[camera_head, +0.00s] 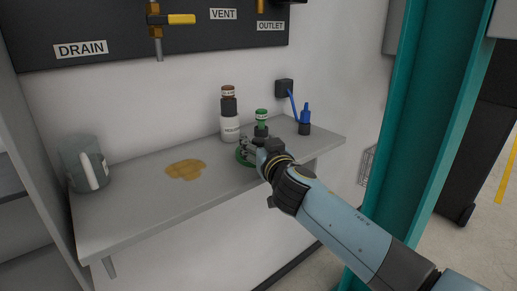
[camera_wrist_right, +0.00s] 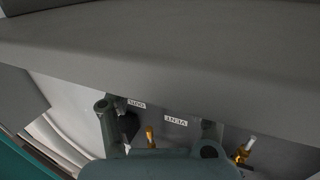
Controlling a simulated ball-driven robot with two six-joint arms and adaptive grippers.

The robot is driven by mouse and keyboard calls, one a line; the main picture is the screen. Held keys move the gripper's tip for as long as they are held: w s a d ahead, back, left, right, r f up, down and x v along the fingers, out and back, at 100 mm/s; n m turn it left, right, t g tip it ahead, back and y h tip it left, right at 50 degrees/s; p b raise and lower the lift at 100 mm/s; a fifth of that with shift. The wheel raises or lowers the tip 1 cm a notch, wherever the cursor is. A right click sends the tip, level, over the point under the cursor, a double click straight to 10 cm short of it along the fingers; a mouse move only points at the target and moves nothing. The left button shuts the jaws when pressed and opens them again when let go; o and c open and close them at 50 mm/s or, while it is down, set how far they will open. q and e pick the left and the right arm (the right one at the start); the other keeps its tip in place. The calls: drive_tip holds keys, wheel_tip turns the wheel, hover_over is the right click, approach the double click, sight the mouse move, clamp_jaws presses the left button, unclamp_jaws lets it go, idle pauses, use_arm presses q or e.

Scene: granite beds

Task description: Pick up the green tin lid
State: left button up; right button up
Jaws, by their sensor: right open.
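The green tin lid (camera_head: 242,157) lies on the grey shelf in the head view, partly hidden behind my right gripper (camera_head: 249,148). My right gripper is open, low over the shelf and right at the lid; I cannot tell whether it touches it. In the right wrist view the two fingers of the right gripper (camera_wrist_right: 156,118) stand apart, and the lid does not show there. My left gripper is not in view.
A small green-topped bottle (camera_head: 261,117) stands just behind the gripper. A yellowish spill (camera_head: 185,170) and a clear jug (camera_head: 77,165) are further left on the shelf (camera_head: 150,205).

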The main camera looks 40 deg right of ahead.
drive_tip(key=shift+c, duration=0.4)
drive_tip(key=c, duration=1.1)
